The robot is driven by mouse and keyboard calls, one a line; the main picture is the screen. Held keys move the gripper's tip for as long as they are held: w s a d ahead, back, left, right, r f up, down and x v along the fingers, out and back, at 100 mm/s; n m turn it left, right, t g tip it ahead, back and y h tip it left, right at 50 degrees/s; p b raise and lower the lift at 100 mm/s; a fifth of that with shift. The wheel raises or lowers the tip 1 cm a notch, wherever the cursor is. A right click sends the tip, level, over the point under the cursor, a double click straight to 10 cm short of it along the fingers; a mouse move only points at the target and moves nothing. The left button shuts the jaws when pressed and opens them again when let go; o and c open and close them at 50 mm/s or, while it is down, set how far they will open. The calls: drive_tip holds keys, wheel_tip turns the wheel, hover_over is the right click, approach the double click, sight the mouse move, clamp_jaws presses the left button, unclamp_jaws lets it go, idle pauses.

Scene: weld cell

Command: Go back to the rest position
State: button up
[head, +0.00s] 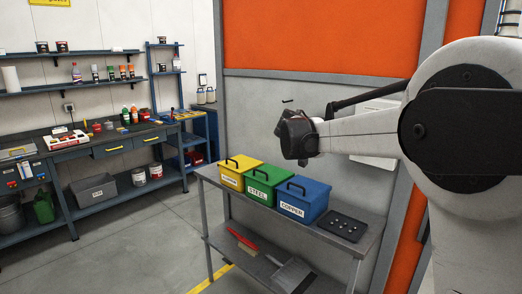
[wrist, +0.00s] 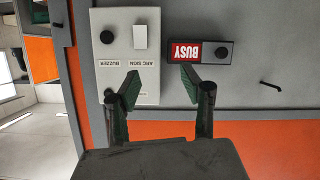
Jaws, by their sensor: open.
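My gripper (wrist: 160,84) is open and empty in the wrist view, its two green-padded fingers apart. It points at the wall, in front of a white switch panel (wrist: 148,62) and a red "BUSY" sign (wrist: 184,54), both upside down in that view. The panel has a black round button, a white switch and labels reading "BUZZER" and "ARC SIGN". In the head view my gripper (head: 299,136) is held above the bench with the lidded boxes, touching none of them. Its fingers are hard to make out there.
A grey bench (head: 217,182) holds a yellow box (head: 238,180), a green "STEEL" box (head: 262,194), a blue "COPPER" box (head: 304,207) and a black tray (head: 341,225). A brush and dustpan (head: 291,274) lie on its lower shelf. A cluttered workbench (head: 100,146) stands left. Floor between is clear.

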drive_tip(key=s+d+f+n+g+y+b, duration=0.1)
drive_tip(key=s, duration=0.7)
drive_tip(key=s+d+f+n+y, duration=0.1)
drive_tip(key=s+d+y, duration=0.1)
drive_tip(key=s, duration=0.5)
drive_tip(key=s+a+f+n+y, duration=0.1)
drive_tip(key=s+a+f+y, duration=0.1)
drive_tip(key=s+f, duration=0.4)
drive_tip(key=s+a+f+n+g+y+b, duration=0.1)
drive_tip(key=s+f, duration=0.4)
drive_tip(key=s, duration=1.2)
drive_tip(key=s+a+f+n+g+y+b, duration=0.1)
drive_tip(key=s+a+f+n+y, duration=0.1)
drive_tip(key=s+f, duration=0.4)
drive_tip(key=s+a+y, duration=0.1)
drive_tip(key=s, duration=0.4)
drive_tip(key=shift+s+f+n+y, duration=0.3)
drive_tip(key=shift+a, duration=0.1)
